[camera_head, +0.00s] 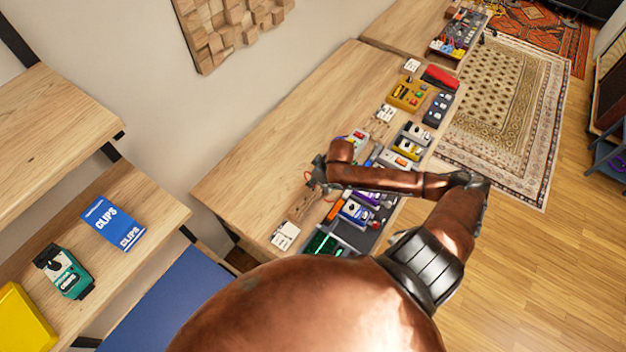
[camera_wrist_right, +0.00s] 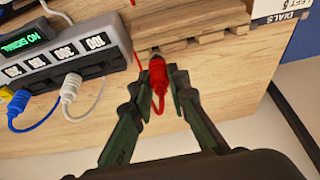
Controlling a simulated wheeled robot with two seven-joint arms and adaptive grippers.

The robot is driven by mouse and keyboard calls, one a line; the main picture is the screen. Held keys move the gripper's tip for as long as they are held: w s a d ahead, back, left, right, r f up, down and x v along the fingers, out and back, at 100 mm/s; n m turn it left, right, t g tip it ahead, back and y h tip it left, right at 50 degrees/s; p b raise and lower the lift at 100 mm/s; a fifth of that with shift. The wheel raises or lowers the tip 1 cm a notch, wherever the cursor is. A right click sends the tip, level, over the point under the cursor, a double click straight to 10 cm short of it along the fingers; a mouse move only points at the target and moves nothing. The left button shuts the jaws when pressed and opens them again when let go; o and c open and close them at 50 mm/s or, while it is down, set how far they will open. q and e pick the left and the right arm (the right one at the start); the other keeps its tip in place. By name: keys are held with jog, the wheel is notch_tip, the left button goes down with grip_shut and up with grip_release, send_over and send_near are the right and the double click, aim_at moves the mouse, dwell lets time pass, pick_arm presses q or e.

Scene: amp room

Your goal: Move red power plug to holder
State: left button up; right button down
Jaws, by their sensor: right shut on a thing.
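In the right wrist view, my right gripper (camera_wrist_right: 158,84) is shut on a red power plug (camera_wrist_right: 158,72) with a ribbed red body. The plug's dark tip points at the slotted edge of a wooden holder (camera_wrist_right: 195,25). I cannot tell whether the tip is inside a slot or only close to the edge. In the head view, my right gripper (camera_head: 318,180) is small and partly hidden by my arm, above the near part of the table; the plug is not clear there.
A dials label (camera_wrist_right: 280,10) lies at right. Pedals line the table (camera_head: 270,175); its wall side is clear. Shelves (camera_head: 150,215) stand at left.

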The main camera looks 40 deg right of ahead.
jog(key=shift+f, duration=0.55)
dwell(0.5)
jog(key=shift+f+p, duration=0.3)
jog(key=shift+p, duration=0.15)
dwell(0.4)
jog(key=shift+p, duration=0.5)
jog(key=shift+f, duration=0.1)
dwell(0.4)
jog(key=c, duration=1.8)
grip_release()
jog(key=shift+o, duration=0.2)
jog(key=o, duration=0.4)
